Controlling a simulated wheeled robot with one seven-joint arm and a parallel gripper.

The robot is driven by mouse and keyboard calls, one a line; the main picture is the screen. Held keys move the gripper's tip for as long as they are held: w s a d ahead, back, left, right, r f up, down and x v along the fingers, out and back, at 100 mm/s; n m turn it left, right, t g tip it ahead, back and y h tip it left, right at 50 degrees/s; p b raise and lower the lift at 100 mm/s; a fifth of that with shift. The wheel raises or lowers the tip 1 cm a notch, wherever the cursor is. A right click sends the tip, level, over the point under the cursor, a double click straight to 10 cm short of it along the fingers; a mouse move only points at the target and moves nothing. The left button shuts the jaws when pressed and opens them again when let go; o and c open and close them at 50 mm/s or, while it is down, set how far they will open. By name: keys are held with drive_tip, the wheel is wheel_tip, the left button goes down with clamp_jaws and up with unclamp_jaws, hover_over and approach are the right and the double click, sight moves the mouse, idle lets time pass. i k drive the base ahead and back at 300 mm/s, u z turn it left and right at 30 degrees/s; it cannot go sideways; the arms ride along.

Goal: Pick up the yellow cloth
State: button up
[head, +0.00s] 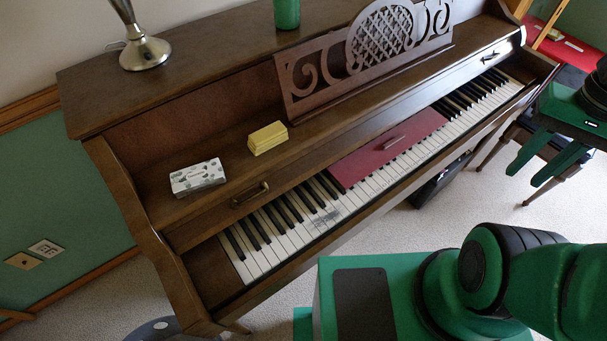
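A yellow block-shaped thing (267,138), which looks like a folded cloth, lies on the piano's wooden ledge behind the keys, left of the carved music stand. It is fully visible and nothing touches it from above. My gripper (532,173) is at the right edge of the head view, with its two green fingers apart and nothing visible between them. It is far to the right of the yellow thing, near the right end of the piano.
A white patterned box (198,177) lies left of the yellow thing. A red book-like thing (388,147) lies over the keys (290,222). The carved music stand (375,50) rises behind. A lamp base (145,53) and green cup (287,13) stand on top.

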sight(260, 142)
drive_tip(key=u, duration=1.15)
drive_tip(key=k, duration=1.15)
drive_tip(key=z, duration=0.6)
drive_tip(key=i, duration=0.95)
drive_tip(key=u, duration=0.05)
